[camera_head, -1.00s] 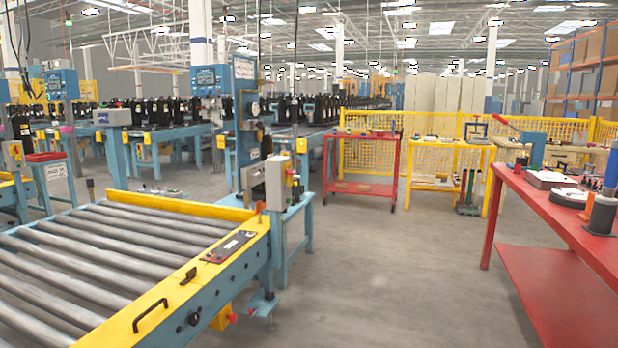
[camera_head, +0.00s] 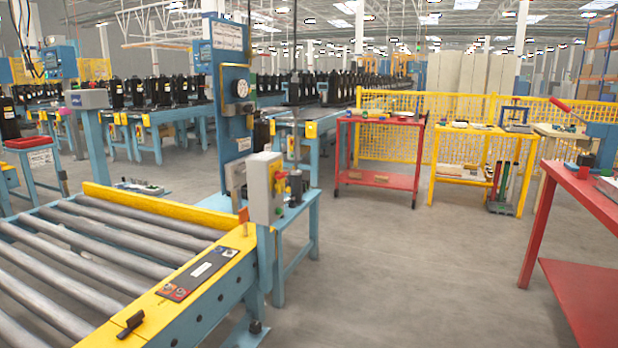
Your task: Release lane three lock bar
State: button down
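I cannot pick out a lane three lock bar or any lane marking for certain. A roller conveyor (camera_head: 110,236) with a yellow and blue frame fills the lower left. On its yellow side rail sit a dark panel (camera_head: 200,274) with small buttons and a short black latch-like piece (camera_head: 131,323). Behind its corner stands a blue press-like station (camera_head: 233,105) with a round gauge, and a grey control box (camera_head: 264,188) with red and yellow parts. Blue lane tables (camera_head: 158,118) with rows of black compressor-like units stand further back. My gripper is not in view.
Bare grey floor (camera_head: 400,270) lies open in the middle and front right. A red cart (camera_head: 378,184), a yellow table (camera_head: 480,130) and a yellow mesh fence (camera_head: 400,105) stand behind it. A red workbench (camera_head: 590,196) edges in at the right.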

aim_at(279, 185)
jog(key=i+l, duration=0.2)
jog(key=i, duration=0.4)
jog(key=i+l, duration=0.2)
jog(key=i, duration=0.4)
jog(key=i+l, duration=0.2)
jog(key=i, duration=0.35)
jog(key=z, duration=0.05)
